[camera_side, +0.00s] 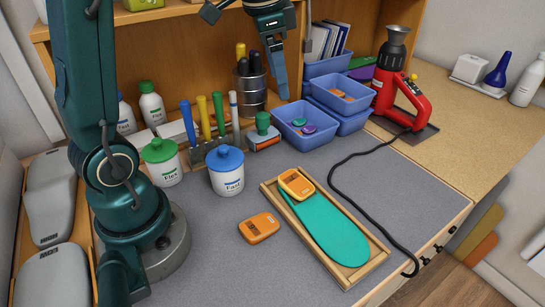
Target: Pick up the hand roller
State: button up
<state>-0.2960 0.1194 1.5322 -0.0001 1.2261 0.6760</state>
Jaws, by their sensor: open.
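The hand roller appears to be the green-knobbed tool (263,124) with an orange and grey lower part, standing on the grey mat in front of the metal cup. My gripper (282,96) hangs above and behind it, slightly to the right, pointing down. It is open and empty, apart from the tool. From this angle its fingers overlap, so the gap between them is hard to see.
A rack of coloured-handled tools (204,120) and a blue-lidded pot (226,172) stand left of the roller. Blue bins (306,140) stand close on its right. A wooden tray (357,273) holds a teal insole (335,233). A black cable (337,179) crosses the mat.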

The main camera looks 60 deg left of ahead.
jog(key=g, duration=0.2)
send_near(263, 114)
jog(key=w+d+f, duration=0.1)
jog(key=d, duration=0.2)
jog(key=shift+n+g+h, duration=0.4)
jog(key=shift+n, duration=0.5)
jog(key=a+f, duration=0.1)
jog(key=f, duration=0.1)
jog(key=a+f, duration=0.2)
jog(key=f, duration=0.1)
jog(key=shift+s+a+f, duration=0.25)
jog(key=shift+a+f, duration=0.05)
jog(key=shift+f, duration=2.55)
jog(key=shift+r, duration=0.1)
grip_shut()
